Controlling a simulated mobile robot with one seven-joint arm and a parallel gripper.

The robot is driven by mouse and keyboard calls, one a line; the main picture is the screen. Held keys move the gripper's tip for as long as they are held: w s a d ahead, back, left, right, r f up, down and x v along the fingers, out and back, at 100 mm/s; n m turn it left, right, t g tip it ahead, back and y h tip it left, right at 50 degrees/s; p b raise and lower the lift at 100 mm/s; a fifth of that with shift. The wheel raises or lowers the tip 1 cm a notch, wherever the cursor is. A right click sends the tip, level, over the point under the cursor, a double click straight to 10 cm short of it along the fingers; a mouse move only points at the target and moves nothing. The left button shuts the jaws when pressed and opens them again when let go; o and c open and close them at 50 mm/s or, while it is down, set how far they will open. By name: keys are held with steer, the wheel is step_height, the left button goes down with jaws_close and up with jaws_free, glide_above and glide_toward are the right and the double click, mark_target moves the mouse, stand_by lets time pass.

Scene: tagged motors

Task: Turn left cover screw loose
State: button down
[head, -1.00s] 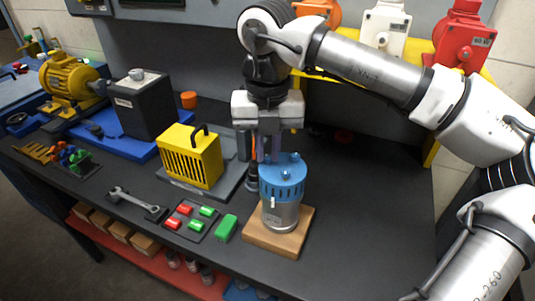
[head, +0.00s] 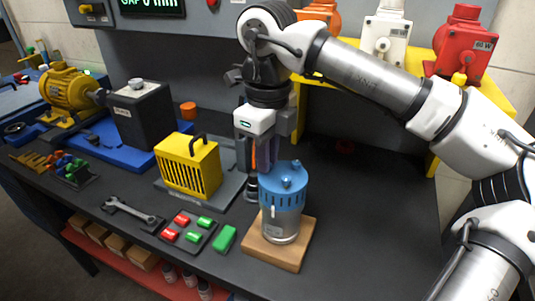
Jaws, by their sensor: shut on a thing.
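A motor with a blue slotted cover (head: 283,201) over a silver body (head: 279,230) stands upright on a wooden block (head: 297,250). On the cover top, a front blue screw (head: 287,182) and a back right blue screw (head: 296,166) show. My gripper (head: 265,171) points down at the left side of the cover top. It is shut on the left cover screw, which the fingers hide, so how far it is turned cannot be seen.
A yellow vented box (head: 189,167) stands left on a grey plate. A tray of red and green pieces (head: 190,231), a green block (head: 224,239) and a wrench (head: 133,210) lie in front. The bench right of the wooden block is clear.

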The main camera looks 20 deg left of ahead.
steer(key=n, duration=0.4)
steer(key=shift+f+n, duration=0.2)
steer(key=shift+n, duration=0.2)
steer(key=n, duration=0.4)
steer(key=shift+n, duration=0.3)
steer(key=n, duration=0.4)
steer(key=shift+n, duration=2.1)
steer(key=c, duration=1.4)
jaws_free()
steer(key=shift+r, duration=0.1)
